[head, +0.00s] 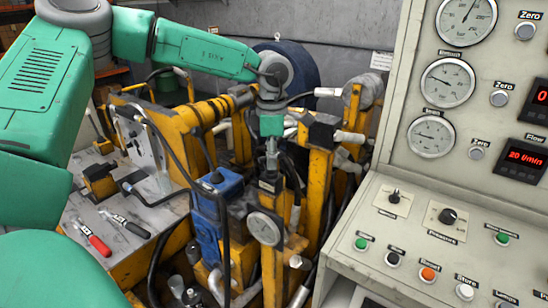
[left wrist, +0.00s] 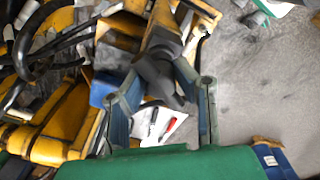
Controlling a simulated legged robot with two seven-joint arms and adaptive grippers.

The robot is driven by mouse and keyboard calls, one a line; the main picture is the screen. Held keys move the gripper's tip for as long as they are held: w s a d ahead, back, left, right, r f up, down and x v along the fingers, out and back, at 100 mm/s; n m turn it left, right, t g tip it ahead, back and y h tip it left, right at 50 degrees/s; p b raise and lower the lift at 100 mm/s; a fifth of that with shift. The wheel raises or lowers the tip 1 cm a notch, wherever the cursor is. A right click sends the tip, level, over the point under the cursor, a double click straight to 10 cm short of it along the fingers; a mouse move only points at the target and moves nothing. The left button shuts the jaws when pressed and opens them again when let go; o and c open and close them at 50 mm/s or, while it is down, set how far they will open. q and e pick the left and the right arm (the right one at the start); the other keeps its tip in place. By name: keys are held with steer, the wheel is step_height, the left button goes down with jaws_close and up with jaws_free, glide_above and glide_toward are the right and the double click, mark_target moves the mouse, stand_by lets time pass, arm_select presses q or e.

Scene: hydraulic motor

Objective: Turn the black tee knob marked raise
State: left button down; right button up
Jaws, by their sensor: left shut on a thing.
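My left gripper (head: 272,158) points down at the top of a yellow post in the middle of the head view. In the left wrist view, its fingers (left wrist: 157,74) close in from both sides on a dark tee-shaped piece, which I take to be the black tee knob (left wrist: 160,82). The gripper is shut on it. In the head view the knob is mostly hidden by the fingers. A small label (head: 270,185) sits just below the fingertips, too small to read. My right gripper is not in view.
A pale control panel (head: 465,185) with gauges, knobs and buttons stands at the right. Red- and black-handled tools (head: 98,243) lie on a metal plate at the left.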

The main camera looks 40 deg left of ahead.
arm_select(q)
steer(key=c, duration=1.3)
jaws_free()
steer(key=shift+a, duration=0.15)
steer(key=o, duration=0.3)
steer(key=shift+a, duration=0.2)
steer(key=shift+f, duration=0.1)
step_height(320, 180, up, 12)
steer(key=shift+a, duration=0.15)
